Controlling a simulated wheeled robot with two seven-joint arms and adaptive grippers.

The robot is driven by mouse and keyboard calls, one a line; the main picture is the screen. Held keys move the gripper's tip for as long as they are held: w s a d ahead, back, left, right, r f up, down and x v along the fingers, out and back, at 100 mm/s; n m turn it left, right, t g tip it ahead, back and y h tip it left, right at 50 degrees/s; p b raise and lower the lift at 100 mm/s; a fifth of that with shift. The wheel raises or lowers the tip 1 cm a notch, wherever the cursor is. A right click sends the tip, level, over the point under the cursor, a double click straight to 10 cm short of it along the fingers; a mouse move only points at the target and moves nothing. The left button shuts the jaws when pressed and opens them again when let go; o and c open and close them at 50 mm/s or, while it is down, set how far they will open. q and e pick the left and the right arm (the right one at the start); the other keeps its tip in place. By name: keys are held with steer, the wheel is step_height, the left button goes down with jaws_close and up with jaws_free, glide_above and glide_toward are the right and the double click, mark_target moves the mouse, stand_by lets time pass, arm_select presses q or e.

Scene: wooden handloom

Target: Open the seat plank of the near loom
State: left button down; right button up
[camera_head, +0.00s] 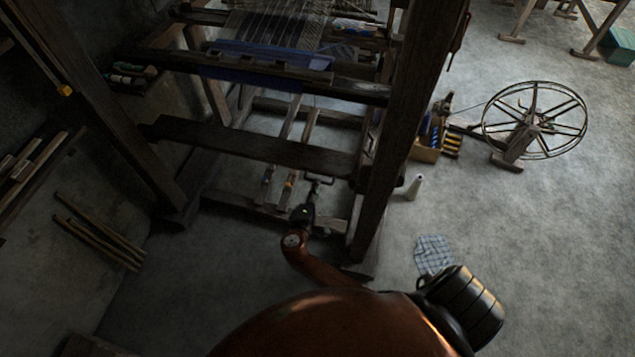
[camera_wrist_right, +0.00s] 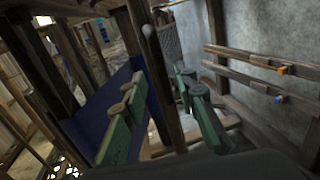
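The near loom's seat plank (camera_head: 255,148) is a dark, wide board. It spans the front of the loom from the left side to the right post (camera_head: 385,150), and lies across the frame. My right gripper (camera_head: 318,186) is just below the right part of the plank, inside the loom front, close to the right post. In the right wrist view its green fingers (camera_wrist_right: 163,88) stand apart, with dark wood seen between or behind them. Whether they touch it I cannot tell. My left gripper is not in view.
Treadles (camera_head: 285,160) run beneath the plank. A spinning wheel (camera_head: 534,120), a box of bobbins (camera_head: 425,152), a white cone (camera_head: 414,187) and a checked cloth (camera_head: 433,253) are on the floor at right. Sticks (camera_head: 98,238) lean at left. Open floor lies at right.

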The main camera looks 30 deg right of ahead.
steer(key=shift+x, duration=2.15)
steer(key=shift+f, duration=0.1)
steer(key=shift+c, duration=0.4)
jaws_close()
